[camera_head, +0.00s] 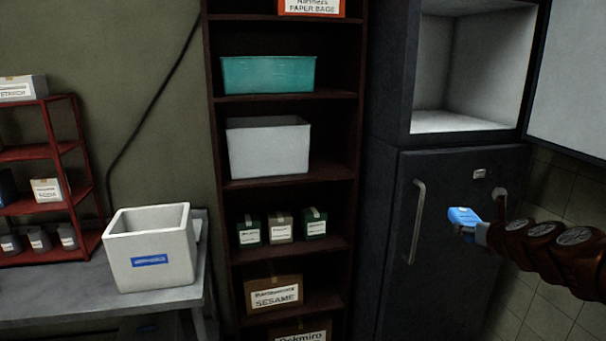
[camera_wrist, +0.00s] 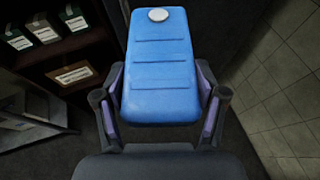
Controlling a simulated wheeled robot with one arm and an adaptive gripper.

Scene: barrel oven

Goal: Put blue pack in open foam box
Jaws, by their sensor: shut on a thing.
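The blue pack (camera_head: 464,216) is held at the end of my arm at the right of the head view, in front of the dark fridge. In the wrist view the blue pack (camera_wrist: 160,65) fills the middle, with a white round cap at its far end. My gripper (camera_wrist: 160,108) is shut on its sides. In the head view my gripper (camera_head: 480,230) is small, partly hidden by the pack. The open foam box (camera_head: 150,262), white with a blue label, stands on the grey table at the left, well apart from the pack. Its inside shows no contents.
A dark shelf (camera_head: 218,200) with a teal bin (camera_head: 268,75), a white bin (camera_head: 268,150) and small boxes stands between the foam box and the fridge (camera_head: 395,270). The fridge's upper door (camera_head: 570,80) hangs open at the right. A red rack (camera_head: 85,160) stands at the far left.

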